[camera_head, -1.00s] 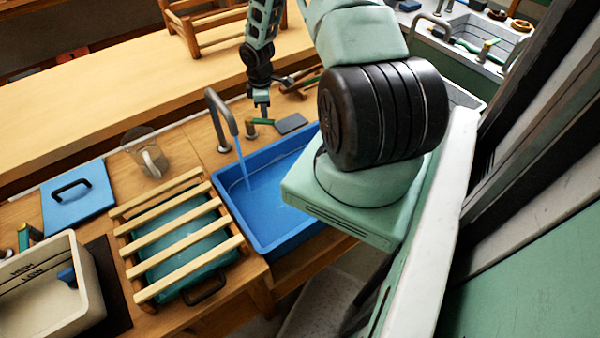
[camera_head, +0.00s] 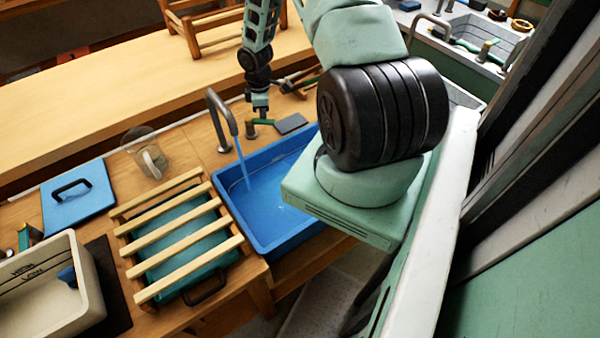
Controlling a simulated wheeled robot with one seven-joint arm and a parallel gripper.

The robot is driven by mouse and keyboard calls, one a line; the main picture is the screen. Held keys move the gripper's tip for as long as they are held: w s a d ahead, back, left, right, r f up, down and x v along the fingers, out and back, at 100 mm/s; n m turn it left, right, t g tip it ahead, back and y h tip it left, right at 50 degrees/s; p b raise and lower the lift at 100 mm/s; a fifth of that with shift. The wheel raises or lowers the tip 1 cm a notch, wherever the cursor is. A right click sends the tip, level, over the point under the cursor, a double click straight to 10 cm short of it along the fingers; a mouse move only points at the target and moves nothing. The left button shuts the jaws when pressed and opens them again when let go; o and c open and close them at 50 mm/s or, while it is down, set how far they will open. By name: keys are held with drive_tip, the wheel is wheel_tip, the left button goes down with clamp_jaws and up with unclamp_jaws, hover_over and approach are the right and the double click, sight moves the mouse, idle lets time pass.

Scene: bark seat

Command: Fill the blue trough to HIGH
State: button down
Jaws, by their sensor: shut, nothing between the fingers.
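The blue trough (camera_head: 287,240) is set in the wooden counter, partly hidden by my arm. A grey curved tap (camera_head: 216,108) stands at its back left, and a thin stream of water (camera_head: 243,172) runs from it into the trough. Water covers the trough floor; I cannot read the level or any HIGH mark. A small tap valve with a green lever (camera_head: 264,122) and brass-coloured base stands behind the trough. My gripper (camera_head: 261,112) is shut and empty, pointing down right at the green lever; I cannot tell whether it touches it.
A slatted wooden rack (camera_head: 180,226) over a teal tub stands left of the trough. A clear jug (camera_head: 150,158), a blue lid (camera_head: 76,195) and a cream basin (camera_head: 88,300) are further left. A dark grey pad (camera_head: 292,123) lies right of the lever. Another sink (camera_head: 480,35) is at top right.

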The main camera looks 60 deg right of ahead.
sight(262, 122)
drive_tip(key=a, duration=0.1)
drive_tip(key=s+a, duration=0.1)
drive_tip(key=a, duration=0.1)
drive_tip(key=shift+s+a, duration=0.2)
drive_tip(key=shift+s, duration=0.1)
drive_tip(key=shift+d+r, duration=0.2)
drive_tip(key=shift+d+r+p, duration=0.25)
drive_tip(key=shift+r+p, duration=0.6)
drive_tip(key=shift+r, duration=0.1)
drive_tip(key=shift+d+r+p, duration=0.3)
drive_tip(key=shift+r+p, duration=0.5)
drive_tip(key=shift+r, duration=0.1)
drive_tip(key=shift+d+r+p, duration=0.25)
drive_tip(key=shift+r+p, duration=0.6)
drive_tip(key=shift+r, duration=0.1)
